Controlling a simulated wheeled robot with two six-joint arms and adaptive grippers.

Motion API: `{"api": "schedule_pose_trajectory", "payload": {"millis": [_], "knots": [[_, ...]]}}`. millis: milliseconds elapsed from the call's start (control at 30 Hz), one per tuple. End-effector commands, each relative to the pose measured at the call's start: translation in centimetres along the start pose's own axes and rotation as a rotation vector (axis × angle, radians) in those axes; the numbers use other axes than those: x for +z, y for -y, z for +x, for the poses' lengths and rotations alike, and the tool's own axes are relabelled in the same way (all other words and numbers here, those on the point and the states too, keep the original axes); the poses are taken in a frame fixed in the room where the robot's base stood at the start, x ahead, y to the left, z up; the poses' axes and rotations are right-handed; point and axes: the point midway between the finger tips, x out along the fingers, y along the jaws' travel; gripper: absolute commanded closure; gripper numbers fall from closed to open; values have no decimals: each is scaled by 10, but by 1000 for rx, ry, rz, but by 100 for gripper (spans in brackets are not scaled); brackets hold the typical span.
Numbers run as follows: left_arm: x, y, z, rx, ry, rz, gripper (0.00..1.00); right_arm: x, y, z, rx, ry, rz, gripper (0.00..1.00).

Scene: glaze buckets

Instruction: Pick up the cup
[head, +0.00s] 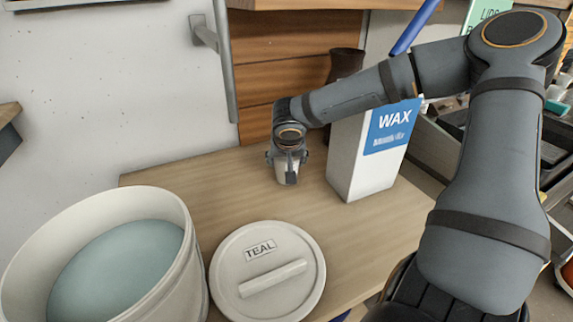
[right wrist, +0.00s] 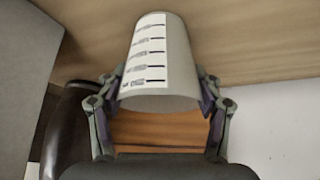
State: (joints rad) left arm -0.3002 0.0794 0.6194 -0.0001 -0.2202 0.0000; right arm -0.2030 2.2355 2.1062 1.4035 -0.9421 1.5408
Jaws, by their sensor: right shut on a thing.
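The cup (right wrist: 180,92) is pale grey-white and tapered, with a white label of printed lines on its side, as the right wrist view shows. My right gripper (right wrist: 160,102) has a finger on each side of the cup and is shut on it. In the head view the cup (head: 287,172) is mostly hidden by the right gripper (head: 287,165), at the back of the wooden table, left of the wax box. I cannot tell whether the cup touches the table. My left gripper is not in view.
A white WAX box (head: 352,165) stands close to the right of my gripper, with a dark vase (head: 345,62) behind it. A bucket of pale teal glaze (head: 182,262) and a round TEAL lid (head: 290,295) are at the front. Bare table (head: 222,185) lies between.

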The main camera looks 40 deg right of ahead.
Motion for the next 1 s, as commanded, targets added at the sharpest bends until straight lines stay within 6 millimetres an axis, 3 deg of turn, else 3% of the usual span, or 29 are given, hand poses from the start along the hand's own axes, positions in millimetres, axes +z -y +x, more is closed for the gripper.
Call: {"api": "schedule_pose_trajectory", "payload": {"millis": [267,467,700,833,1000], "knots": [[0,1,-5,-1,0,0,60,-18,0,-33,-4,-4,3,58],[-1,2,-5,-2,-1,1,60,-12,-15,-97,-12,-7,4,58],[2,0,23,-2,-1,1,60,19,-35,-138,-8,-7,0,58],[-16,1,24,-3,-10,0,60,30,-44,-159,-4,-6,0,58],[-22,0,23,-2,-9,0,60,38,-51,-175,-1,-2,0,58]]}}
